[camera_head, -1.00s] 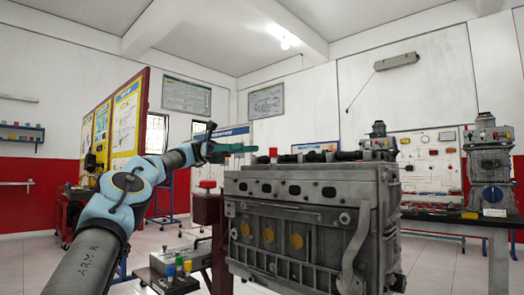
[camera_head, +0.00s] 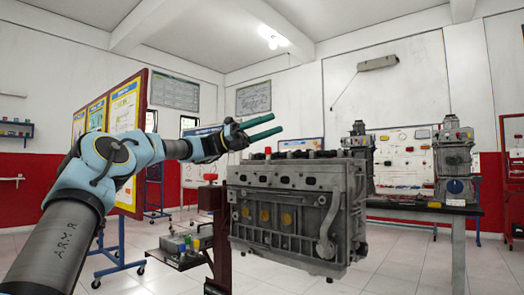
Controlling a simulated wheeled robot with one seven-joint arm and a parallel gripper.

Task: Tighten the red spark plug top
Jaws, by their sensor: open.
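The red spark plug top (camera_head: 268,151) stands upright on the top of the grey engine block (camera_head: 285,175), near its left end. My gripper (camera_head: 276,125) is above and slightly left of it, with two green fingers spread apart and pointing right. The gripper is open and empty. In this view the fingers appear above the red top, and I cannot tell how far apart they are in depth.
A red stand (camera_head: 218,240) carries the engine block. A small grey tray (camera_head: 180,258) with coloured pieces sits at lower left. A workbench (camera_head: 420,208) with another engine (camera_head: 455,165) stands at right. Poster boards (camera_head: 110,115) are behind my arm.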

